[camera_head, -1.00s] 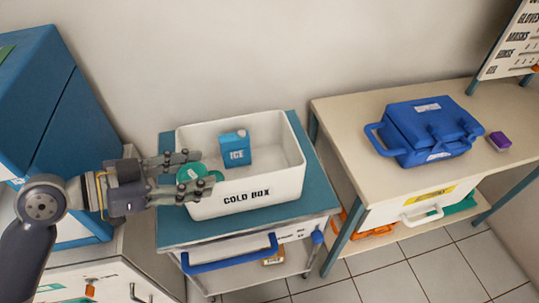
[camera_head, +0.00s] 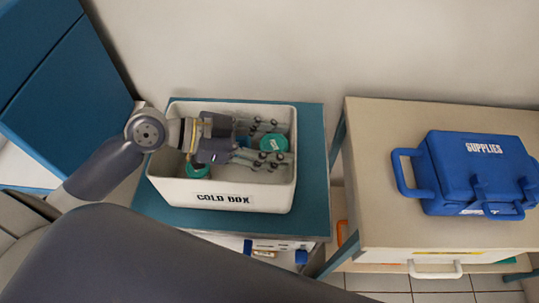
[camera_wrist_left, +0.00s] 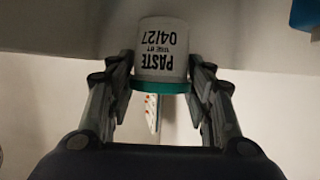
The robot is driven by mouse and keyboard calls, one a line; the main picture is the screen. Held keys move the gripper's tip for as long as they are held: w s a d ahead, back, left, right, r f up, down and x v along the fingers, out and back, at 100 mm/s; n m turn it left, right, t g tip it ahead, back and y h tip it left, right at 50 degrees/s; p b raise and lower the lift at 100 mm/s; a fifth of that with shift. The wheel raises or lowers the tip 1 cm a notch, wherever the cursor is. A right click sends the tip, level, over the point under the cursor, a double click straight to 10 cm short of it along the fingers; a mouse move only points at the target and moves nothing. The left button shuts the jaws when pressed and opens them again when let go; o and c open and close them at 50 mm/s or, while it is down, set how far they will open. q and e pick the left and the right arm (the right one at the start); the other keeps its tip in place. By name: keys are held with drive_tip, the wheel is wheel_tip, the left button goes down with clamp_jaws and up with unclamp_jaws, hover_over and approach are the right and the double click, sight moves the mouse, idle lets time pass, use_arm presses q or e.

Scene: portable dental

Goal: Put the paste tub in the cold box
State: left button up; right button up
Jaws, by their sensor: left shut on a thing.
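My left gripper (camera_head: 272,145) is over the inside of the white cold box (camera_head: 222,198), toward its right side. It is shut on the paste tub (camera_head: 274,143), whose teal lid shows between the fingers. The left wrist view shows the white tub (camera_wrist_left: 162,50) between both fingers, its label reading PASTE, use by 04/27, upside down in the picture. Whether the tub touches the box floor I cannot tell. Another teal round lid (camera_head: 198,171) shows in the box's left part. The blue ice pack is mostly hidden behind my gripper. My right gripper is not in view.
The cold box stands on a teal-topped cart (camera_head: 313,180). A beige table (camera_head: 375,190) to the right, across a narrow gap, holds a blue supplies case (camera_head: 475,170). A blue cabinet (camera_head: 60,90) stands at the left. The wall is close behind.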

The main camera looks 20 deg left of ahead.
use_arm(q)
drive_tip(key=shift+f, duration=0.4)
wheel_tip(320, 180, down, 3)
drive_tip(key=shift+f, duration=0.15)
drive_tip(key=shift+w+f, duration=0.1)
drive_tip(key=shift+f, duration=0.1)
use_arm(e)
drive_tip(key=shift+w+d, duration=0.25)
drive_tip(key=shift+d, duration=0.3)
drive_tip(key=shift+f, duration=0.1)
use_arm(q)
drive_tip(key=shift+f+b, duration=0.65)
drive_tip(key=shift+b, duration=0.1)
drive_tip(key=o, duration=1.1)
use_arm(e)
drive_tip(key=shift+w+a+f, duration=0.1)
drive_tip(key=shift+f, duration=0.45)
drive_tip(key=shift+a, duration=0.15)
